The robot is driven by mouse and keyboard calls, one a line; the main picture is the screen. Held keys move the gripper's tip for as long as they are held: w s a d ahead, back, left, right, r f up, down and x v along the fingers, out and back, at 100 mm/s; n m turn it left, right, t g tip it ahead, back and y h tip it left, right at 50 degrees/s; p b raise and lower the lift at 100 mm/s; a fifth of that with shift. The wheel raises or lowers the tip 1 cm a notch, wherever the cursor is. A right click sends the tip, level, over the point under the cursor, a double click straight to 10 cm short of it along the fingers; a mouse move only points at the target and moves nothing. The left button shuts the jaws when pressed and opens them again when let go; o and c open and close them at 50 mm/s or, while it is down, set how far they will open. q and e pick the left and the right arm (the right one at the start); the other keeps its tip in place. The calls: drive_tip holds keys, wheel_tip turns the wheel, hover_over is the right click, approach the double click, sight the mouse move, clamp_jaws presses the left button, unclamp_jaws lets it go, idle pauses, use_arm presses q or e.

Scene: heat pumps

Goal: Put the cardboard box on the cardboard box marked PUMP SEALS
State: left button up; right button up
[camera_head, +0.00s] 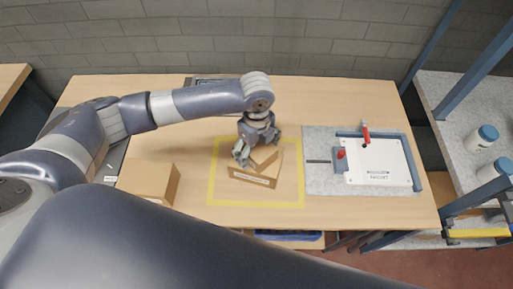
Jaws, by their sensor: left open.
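A cardboard box (252,181) with a white label strip on its front stands inside the yellow taped square (211,190). The label is too small to read. My right gripper is not in view.
A grey mat (318,182) on the right of the wooden table (330,105) bears a white plate fixture (376,160) with red clamp handles. A shelf (460,105) with white jars (482,136) stands at the right. The back middle is clear.

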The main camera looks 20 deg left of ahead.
sight(257, 145)
use_arm(q)
wheel_tip(257, 145, up, 11)
drive_tip(key=shift+r+b, duration=0.1)
drive_tip(key=shift+b, duration=1.1)
drive_tip(key=shift+r, duration=0.6)
